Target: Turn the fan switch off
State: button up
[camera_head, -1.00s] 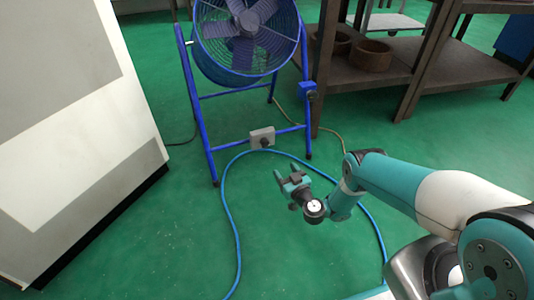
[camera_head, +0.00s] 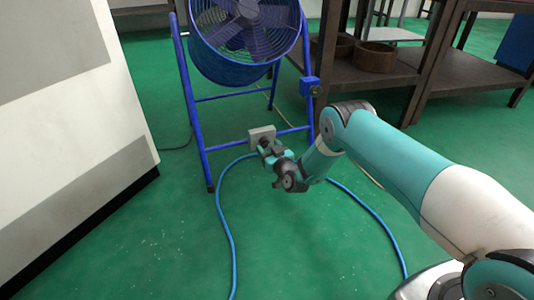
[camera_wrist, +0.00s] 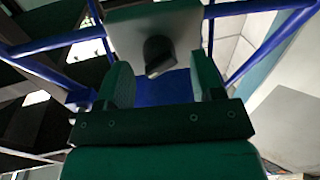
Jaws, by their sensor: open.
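The blue fan (camera_head: 240,35) stands on a blue tubular frame at the top of the head view. A grey switch box (camera_head: 262,132) is fixed to the frame's lower crossbar. In the wrist view the grey box (camera_wrist: 152,32) carries a dark rotary knob (camera_wrist: 158,55), which appears between my two fingers. My gripper (camera_head: 266,149) is close in front of the box in the head view, partly covering it. In the wrist view my gripper (camera_wrist: 160,84) is open, with a finger on each side of the knob. I cannot tell whether the fingers touch it.
A blue cable (camera_head: 228,225) runs over the green floor. A pale cabinet (camera_head: 75,120) stands at the left. A dark shelf table (camera_head: 365,80) with round brown containers stands at the right. A small blue box (camera_head: 309,86) sits on the right frame leg.

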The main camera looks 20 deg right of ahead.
jog(key=shift+b+x, duration=0.35)
jog(key=shift+x, duration=0.4)
jog(key=c, duration=0.9)
jog(key=shift+o, duration=0.2)
